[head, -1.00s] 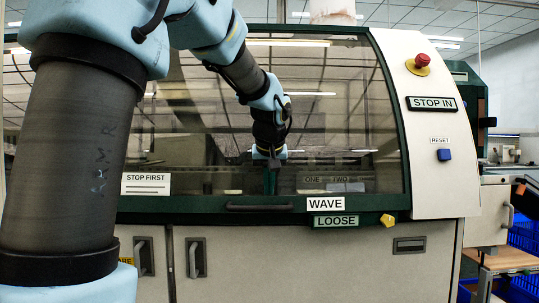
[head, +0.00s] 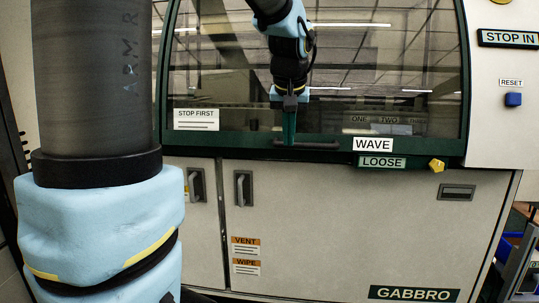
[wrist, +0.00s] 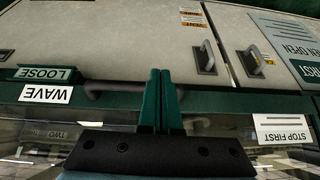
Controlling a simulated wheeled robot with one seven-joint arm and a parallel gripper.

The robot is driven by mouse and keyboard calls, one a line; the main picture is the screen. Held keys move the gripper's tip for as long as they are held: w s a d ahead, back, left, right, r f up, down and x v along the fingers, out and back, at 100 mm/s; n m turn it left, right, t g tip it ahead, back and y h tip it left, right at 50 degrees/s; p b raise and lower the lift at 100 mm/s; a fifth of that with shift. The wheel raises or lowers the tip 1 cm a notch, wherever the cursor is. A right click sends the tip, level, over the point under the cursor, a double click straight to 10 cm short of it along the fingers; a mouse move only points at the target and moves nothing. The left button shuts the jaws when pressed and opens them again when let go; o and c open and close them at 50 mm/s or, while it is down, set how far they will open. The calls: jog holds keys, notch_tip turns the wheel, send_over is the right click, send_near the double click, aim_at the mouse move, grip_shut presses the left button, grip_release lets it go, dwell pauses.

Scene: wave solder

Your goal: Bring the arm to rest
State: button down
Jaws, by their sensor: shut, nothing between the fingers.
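My arm (head: 97,85) fills the left of the head view and bends over in front of the machine's glass hood (head: 400,60). My gripper (head: 289,138) points down in front of the hood's lower edge. Its two green fingers are shut together with nothing between them. The wrist view shows the fingers (wrist: 160,75) side by side across the hood's dark handle (wrist: 105,86). The handle (head: 318,145) also shows in the head view behind the fingertips. I cannot tell whether the fingers touch it.
The machine's cabinet doors (head: 340,220) with recessed handles stand below the hood. A yellow knob (head: 436,165) sits right of the LOOSE label (head: 382,162). A blue RESET button (head: 513,99) is on the right panel. A blue crate shows at the lower right.

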jog(key=s+a+f+n+g, duration=0.1)
jog(key=s+a+f+g, duration=0.1)
jog(key=s+a+f, duration=0.65)
jog(key=s+a+f+g, duration=0.1)
jog(key=s+a+f, duration=0.4)
jog(key=f, duration=0.6)
notch_tip(320, 180, up, 16)
jog(key=p, duration=1.6)
jog(key=shift+w+a+r+p, duration=0.25)
jog(key=shift+a+p, duration=0.1)
jog(key=shift+a, duration=0.1)
